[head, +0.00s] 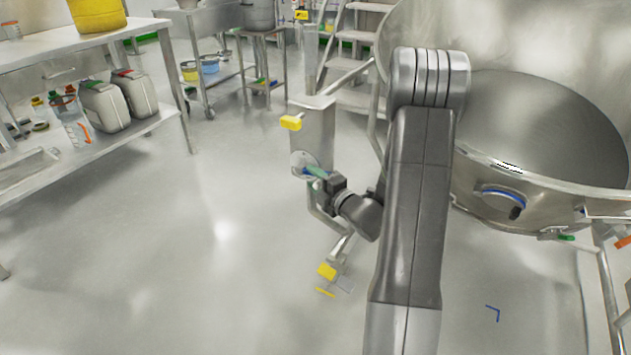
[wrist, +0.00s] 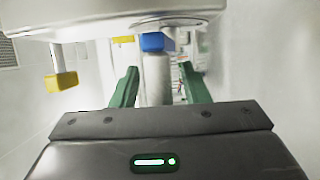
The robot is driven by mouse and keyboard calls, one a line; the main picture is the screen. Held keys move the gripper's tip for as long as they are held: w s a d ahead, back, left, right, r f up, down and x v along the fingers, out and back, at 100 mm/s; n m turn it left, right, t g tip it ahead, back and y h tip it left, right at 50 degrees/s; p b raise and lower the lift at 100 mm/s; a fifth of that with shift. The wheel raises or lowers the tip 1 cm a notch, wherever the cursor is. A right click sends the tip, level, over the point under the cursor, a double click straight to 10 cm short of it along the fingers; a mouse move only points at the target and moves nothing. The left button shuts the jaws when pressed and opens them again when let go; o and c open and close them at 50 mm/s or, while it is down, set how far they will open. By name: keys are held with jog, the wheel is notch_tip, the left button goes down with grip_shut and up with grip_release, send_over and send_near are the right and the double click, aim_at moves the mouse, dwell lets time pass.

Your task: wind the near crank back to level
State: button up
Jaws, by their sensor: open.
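A grey box on a post (head: 318,125) stands mid-picture in the head view, with a pale round crank disc (head: 301,160) low on its face. My gripper (head: 316,172) is at this disc, its green fingers partly hiding the crank. In the wrist view my gripper (wrist: 159,80) is open. A grey cylindrical grip (wrist: 156,80) shows between the fingers, with a blue block (wrist: 157,42) at its upper end. The fingers are apart on either side of it; I cannot tell whether either touches. The crank's exact angle is hard to tell.
A yellow block (head: 291,123) juts from the box's left side; another yellow piece (head: 327,271) is low by the post's foot. A large steel vessel (head: 480,172) fills the right, with a blue-ringed fitting (head: 500,196). A shelf (head: 150,123) with containers stands left. The left floor is clear.

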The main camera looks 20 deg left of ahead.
grip_shut()
jog(key=shift+r+p, duration=0.3)
jog(key=shift+p, duration=0.45)
jog(key=a+r+n+h+p, duration=0.1)
jog(key=h+p, duration=0.1)
jog(key=p, duration=0.4)
jog(key=a+r+g+h+p, duration=0.1)
jog(key=r+h+p, duration=0.1)
jog(key=p, duration=0.5)
jog(key=a+r+n+g+h+p, duration=0.1)
jog(key=h+p, duration=0.2)
jog(key=p, duration=0.4)
jog(key=shift+w+a+r+n+h, duration=0.15)
jog(key=shift+a+r+n+h, duration=0.15)
jog(key=shift+r+h, duration=0.1)
jog(key=shift+a+p, duration=0.2)
jog(key=shift+p, duration=0.15)
grip_release()
jog(key=shift+f, duration=0.1)
